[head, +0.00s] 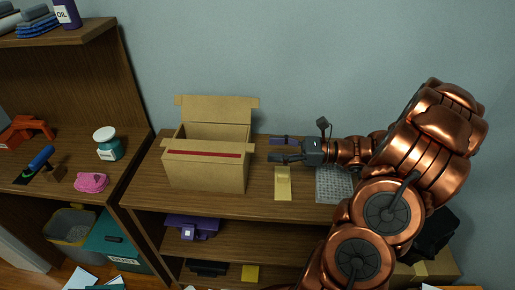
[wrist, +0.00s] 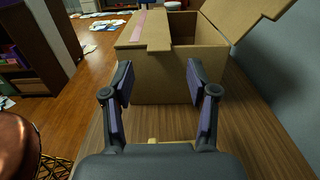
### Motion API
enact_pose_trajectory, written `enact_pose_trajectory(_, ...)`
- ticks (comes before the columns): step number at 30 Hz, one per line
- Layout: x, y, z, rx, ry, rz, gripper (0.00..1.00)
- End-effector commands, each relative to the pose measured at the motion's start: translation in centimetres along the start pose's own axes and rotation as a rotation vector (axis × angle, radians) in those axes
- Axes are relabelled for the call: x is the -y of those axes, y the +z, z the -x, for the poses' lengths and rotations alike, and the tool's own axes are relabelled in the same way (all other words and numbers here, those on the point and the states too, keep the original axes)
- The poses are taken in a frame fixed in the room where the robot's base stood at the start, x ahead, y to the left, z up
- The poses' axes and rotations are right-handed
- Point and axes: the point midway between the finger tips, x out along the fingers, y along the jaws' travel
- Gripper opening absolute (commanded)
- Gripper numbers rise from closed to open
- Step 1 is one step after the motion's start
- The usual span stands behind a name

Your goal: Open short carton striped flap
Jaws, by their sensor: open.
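An open-topped cardboard carton (head: 205,172) stands on the wooden shelf, left of my gripper; it also shows ahead in the wrist view (wrist: 165,88). Its striped flap (head: 205,153) lies along the front top edge, with a red stripe. In the wrist view the striped flap (wrist: 140,30) is on the left and looks nearly flat, covering part of the opening. The plain back flap (head: 215,108) stands up and leans outward. My gripper (head: 276,156) is open and empty, pointing at the carton's right side and apart from it. In the wrist view its fingertips (wrist: 160,78) frame the carton wall.
A yellow-tan strip (head: 283,184) and a grey keyboard-like item (head: 333,184) lie on the shelf. The wall is close behind. A bookcase with a jar (head: 108,145) and a pink sponge (head: 91,182) stands left.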

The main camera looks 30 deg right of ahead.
Motion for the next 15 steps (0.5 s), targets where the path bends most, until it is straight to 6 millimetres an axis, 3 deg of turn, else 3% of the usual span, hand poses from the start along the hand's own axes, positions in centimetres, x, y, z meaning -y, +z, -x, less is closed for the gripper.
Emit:
enact_pose_trajectory(6, -0.1, 0.1, -3.3, 0.001, 0.004, -0.001, 0.58)
enact_pose_trajectory(15, 0.0, 0.0, -5.1, -0.002, 0.001, 0.001, 0.58)
